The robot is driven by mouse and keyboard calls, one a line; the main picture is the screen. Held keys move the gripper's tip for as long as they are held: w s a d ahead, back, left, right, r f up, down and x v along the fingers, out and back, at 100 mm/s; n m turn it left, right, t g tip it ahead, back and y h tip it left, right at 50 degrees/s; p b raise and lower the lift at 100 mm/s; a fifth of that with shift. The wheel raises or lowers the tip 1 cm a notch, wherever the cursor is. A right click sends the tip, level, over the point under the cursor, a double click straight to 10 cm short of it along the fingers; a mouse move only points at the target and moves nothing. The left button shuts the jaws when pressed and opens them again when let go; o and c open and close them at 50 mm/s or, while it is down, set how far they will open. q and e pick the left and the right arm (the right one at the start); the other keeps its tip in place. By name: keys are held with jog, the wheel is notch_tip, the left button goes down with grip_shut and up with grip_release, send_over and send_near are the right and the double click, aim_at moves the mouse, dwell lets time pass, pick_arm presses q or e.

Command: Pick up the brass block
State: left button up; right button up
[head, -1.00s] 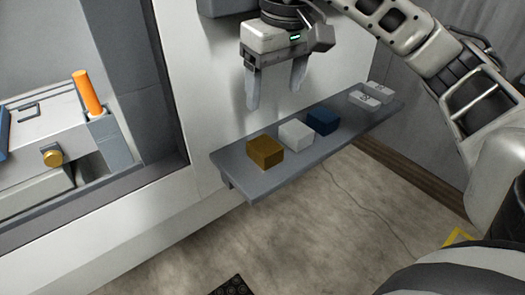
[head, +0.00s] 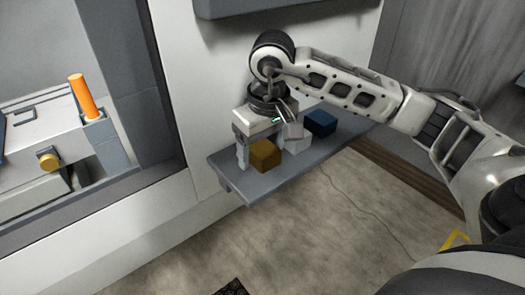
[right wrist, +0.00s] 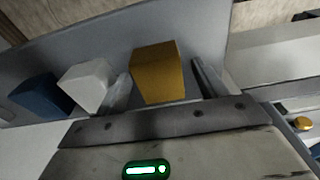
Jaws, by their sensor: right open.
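The brass block (head: 265,155) sits on the left end of the grey shelf (head: 252,191). My right gripper (head: 262,162) is open and lowered over it, with one finger on each side of the block. In the right wrist view the brass block (right wrist: 158,72) stands between the two spread fingers (right wrist: 162,92), with a gap visible on either side. I cannot tell whether a finger touches it. A white block (head: 296,140) is close beside the right finger and partly hidden by it. My left gripper is not in view.
A blue block (head: 320,122) stands farther right on the shelf; my arm hides the shelf's far end. The white wall is right behind the shelf. At the left is a recess with an orange handle (head: 86,97) and a brass knob (head: 49,162).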

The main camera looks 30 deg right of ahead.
aim_at(260, 146)
jog(key=c, duration=1.3)
jog(key=shift+o, duration=0.2)
jog(key=shift+r, duration=0.15)
jog(key=shift+r, duration=0.25)
notch_tip(260, 146, up, 3)
jog(key=shift+a+f+b, duration=0.1)
jog(key=shift+f+b, duration=0.05)
jog(key=shift+b, duration=0.35)
jog(key=s+a+r, duration=0.9)
jog(key=a, duration=0.1)
jog(key=shift+s+r, duration=0.25)
jog(key=shift+s, duration=0.1)
